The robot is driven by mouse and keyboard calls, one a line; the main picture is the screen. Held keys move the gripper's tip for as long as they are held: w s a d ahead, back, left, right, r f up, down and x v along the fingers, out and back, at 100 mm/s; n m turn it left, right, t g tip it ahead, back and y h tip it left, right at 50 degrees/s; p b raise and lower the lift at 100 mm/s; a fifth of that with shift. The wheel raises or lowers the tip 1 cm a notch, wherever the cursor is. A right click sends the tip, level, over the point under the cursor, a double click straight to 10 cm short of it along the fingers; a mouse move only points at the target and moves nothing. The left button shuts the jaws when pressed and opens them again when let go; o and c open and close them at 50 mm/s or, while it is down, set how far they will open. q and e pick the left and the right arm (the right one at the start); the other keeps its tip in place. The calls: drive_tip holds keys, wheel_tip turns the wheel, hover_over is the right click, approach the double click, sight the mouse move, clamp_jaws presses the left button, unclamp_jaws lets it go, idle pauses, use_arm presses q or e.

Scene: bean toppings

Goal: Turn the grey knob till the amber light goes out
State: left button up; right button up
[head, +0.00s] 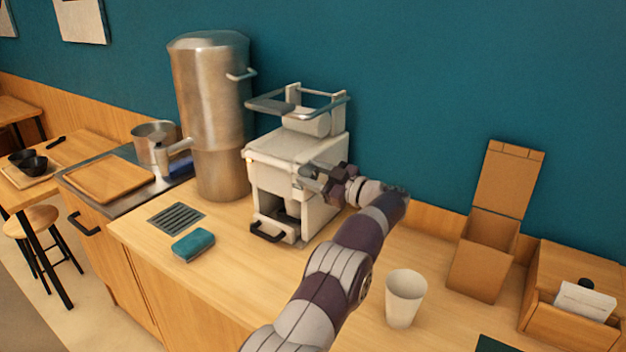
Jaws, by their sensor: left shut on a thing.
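The white machine (272,178) stands on the wooden counter against the teal wall. My left gripper (308,178) is at the upper right of the machine's front, shut on the grey knob, which is mostly hidden by the fingers. A small pale yellowish spot (249,160) at the upper left of the machine's front may be the amber light; it is too small to tell whether it is lit. My right gripper is not in view.
A tall steel boiler (212,120) stands close to the machine's left. A teal sponge (193,245) and a drain grate (177,217) lie in front. A white cup (404,298) stands right of my left arm, with an open cardboard box (483,262) beyond it.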

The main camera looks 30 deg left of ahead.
use_arm(q)
drive_tip(key=n, duration=0.1)
drive_tip(key=n+b, duration=0.1)
drive_tip(key=n, duration=0.1)
drive_tip(key=n+b, duration=0.1)
drive_tip(key=shift+f+n, duration=0.25)
drive_tip(key=shift+n, duration=0.15)
drive_tip(key=n+b, duration=0.1)
drive_tip(key=n, duration=0.2)
drive_tip(key=shift+n, duration=0.4)
drive_tip(key=n+b, duration=0.1)
drive_tip(key=n, duration=0.2)
drive_tip(key=shift+g, duration=0.4)
drive_tip(key=shift+n+b, duration=0.4)
drive_tip(key=shift+n, duration=1.8)
drive_tip(key=o, duration=0.9)
drive_tip(key=shift+o, duration=0.7)
drive_tip(key=shift+d+r, duration=0.1)
